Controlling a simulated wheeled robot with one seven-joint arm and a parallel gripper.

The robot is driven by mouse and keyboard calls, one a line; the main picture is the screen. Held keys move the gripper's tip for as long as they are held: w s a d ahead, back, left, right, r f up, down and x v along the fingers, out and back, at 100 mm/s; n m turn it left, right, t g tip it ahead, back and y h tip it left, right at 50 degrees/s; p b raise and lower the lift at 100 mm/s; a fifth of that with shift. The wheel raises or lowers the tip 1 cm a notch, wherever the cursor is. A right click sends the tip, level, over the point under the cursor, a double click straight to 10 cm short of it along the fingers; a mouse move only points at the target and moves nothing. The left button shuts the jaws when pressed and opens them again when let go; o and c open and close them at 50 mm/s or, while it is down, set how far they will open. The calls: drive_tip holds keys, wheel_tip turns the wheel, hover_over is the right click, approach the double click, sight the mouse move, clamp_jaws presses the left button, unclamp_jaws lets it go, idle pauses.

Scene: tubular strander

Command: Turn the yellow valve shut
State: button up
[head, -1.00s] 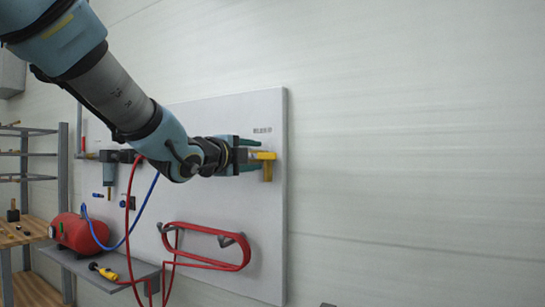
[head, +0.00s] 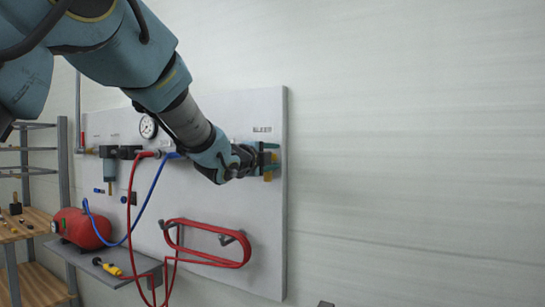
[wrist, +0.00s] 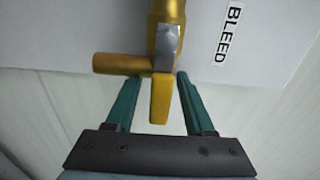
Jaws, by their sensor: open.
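The yellow valve handle (wrist: 161,98) hangs from a brass-coloured valve body (wrist: 167,14) beside the BLEED label in the wrist view. In the head view only a small yellow piece of the valve (head: 267,176) shows at my gripper. My gripper (wrist: 156,84) is open, its two green fingers on either side of the handle. The gripper is also at the panel's right side in the head view (head: 273,158). A brass side stub (wrist: 121,64) sits by the left fingertip.
The pale panel (head: 205,205) carries a pressure gauge (head: 148,127), a coiled red hose (head: 205,262) and a blue hose (head: 150,199). A red tank (head: 80,230) stands on a shelf at left. The wall right of the panel is clear.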

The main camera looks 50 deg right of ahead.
clamp_jaws()
idle(1.3)
